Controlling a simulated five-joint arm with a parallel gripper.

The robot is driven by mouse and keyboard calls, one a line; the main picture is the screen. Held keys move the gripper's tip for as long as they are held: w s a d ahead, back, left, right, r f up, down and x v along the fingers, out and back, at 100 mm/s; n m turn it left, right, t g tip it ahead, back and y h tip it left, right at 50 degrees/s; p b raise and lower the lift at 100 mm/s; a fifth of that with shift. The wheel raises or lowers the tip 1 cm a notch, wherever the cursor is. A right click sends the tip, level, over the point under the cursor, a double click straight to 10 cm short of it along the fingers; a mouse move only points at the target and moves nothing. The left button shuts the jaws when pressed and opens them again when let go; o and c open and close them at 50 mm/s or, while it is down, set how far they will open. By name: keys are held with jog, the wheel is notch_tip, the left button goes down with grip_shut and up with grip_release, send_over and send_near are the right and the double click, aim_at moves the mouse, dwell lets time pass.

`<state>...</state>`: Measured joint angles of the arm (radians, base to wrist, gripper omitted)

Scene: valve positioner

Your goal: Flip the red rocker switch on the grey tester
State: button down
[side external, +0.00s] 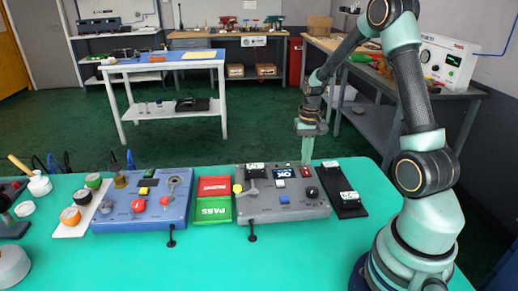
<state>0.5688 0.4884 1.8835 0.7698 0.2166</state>
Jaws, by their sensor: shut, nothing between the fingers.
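The grey tester (264,207) sits on the green table, right of centre in the side view. A small red switch (305,171) is on its top near the back edge, right of a small screen (283,174). Which way the rocker is tilted is too small to tell. My gripper (307,161) points down with its fingers shut and empty. The fingertips appear just above or behind the red switch; I cannot tell whether they touch it.
The tester also carries a black knob (312,192), a blue button (285,199) and a yellow-tipped lever (238,188). A black tray (341,190) lies to its right. Red and green PASS bins (213,209) and a blue box (130,213) stand left.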

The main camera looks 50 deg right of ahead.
aim_at(304, 169)
jog(key=shift+f, duration=0.85)
dwell(0.4)
jog(key=shift+r, duration=3.55)
jog(key=s+a+r+n+t, duration=0.2)
jog(key=a+r, duration=0.4)
jog(key=a, duration=0.5)
jog(key=s+a+r+n+t, duration=0.3)
jog(key=a+r+n, duration=0.4)
jog(key=a, duration=0.4)
jog(key=shift+s+t, duration=0.3)
jog(key=shift+s, duration=0.2)
